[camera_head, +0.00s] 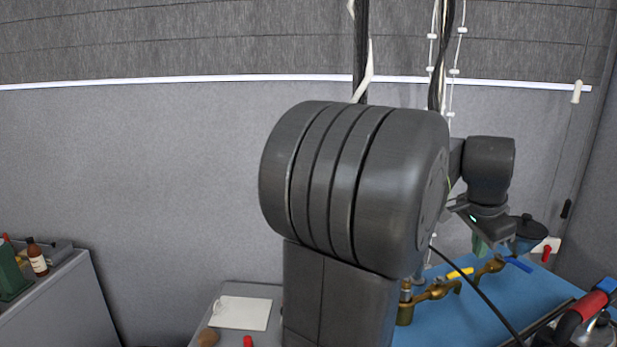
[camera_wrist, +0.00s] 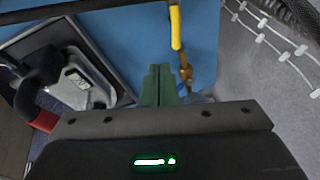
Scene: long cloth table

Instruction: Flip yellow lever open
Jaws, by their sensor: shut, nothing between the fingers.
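The yellow lever (camera_head: 460,272) lies along the top of a brass valve fitting (camera_head: 433,291) on the blue table top in the head view. In the wrist view the yellow lever (camera_wrist: 175,27) runs up from the brass fitting (camera_wrist: 185,70), just right of my fingers. My gripper (camera_wrist: 160,80) has green fingers that are together, with nothing between them. In the head view my gripper (camera_head: 480,244) hangs above the table, near the lever's far side. The fingers look apart from the lever, but the exact gap cannot be told.
A blue lever (camera_head: 518,264) and a red-handled part (camera_head: 546,251) sit right of the brass fitting. A red and black handled object (camera_head: 585,308) stands front right. A white board (camera_head: 241,313) lies on the left. My arm hides much of the table.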

